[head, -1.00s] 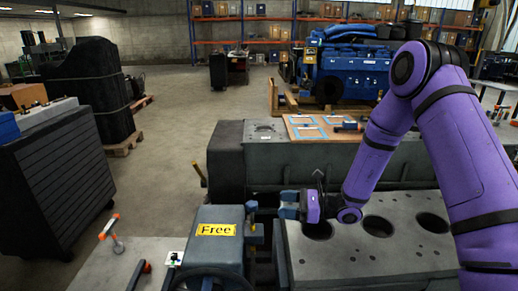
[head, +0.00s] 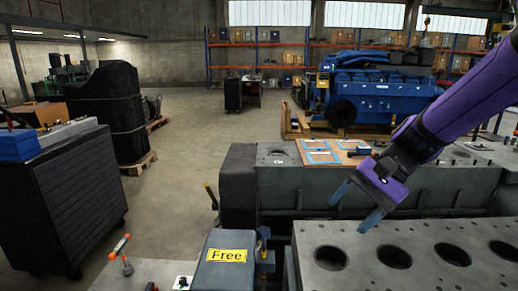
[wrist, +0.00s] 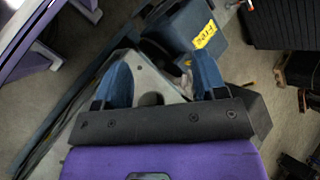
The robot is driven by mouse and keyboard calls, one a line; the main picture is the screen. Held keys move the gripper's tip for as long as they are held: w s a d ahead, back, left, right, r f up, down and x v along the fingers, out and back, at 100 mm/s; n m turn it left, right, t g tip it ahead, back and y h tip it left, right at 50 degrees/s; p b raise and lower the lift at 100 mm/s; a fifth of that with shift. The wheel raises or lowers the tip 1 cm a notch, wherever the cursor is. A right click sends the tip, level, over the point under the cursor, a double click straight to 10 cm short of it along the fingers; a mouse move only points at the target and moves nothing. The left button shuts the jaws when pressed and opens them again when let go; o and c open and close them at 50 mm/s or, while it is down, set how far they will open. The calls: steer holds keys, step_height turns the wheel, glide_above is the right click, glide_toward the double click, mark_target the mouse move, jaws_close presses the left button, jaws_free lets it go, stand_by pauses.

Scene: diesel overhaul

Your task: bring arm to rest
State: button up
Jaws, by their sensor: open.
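My gripper (head: 355,207) is open and empty in the head view, with two blue fingers apart. It hangs in the air above the grey engine block top with round bores (head: 330,258), near the block's back edge. My purple arm reaches in from the upper right. In the wrist view both blue fingers of my gripper (wrist: 166,82) are spread with nothing between them.
A wooden board with blue-framed sheets (head: 335,152) lies on the long grey casting behind. A blue engine (head: 370,92) stands farther back. A dark drawer cabinet (head: 65,200) is at left. Open floor lies between.

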steer(key=s+d+r+n+t+h, duration=0.5)
steer(key=s+d+r+t+h, duration=0.2)
steer(key=s+d, duration=0.5)
steer(key=shift+s+d+r+n+h, duration=0.3)
steer(key=shift+s+r+n+h, duration=0.1)
steer(key=shift+s+r+h, duration=0.45)
steer(key=shift+w, duration=0.1)
steer(key=shift+c, duration=0.2)
stand_by(0.7)
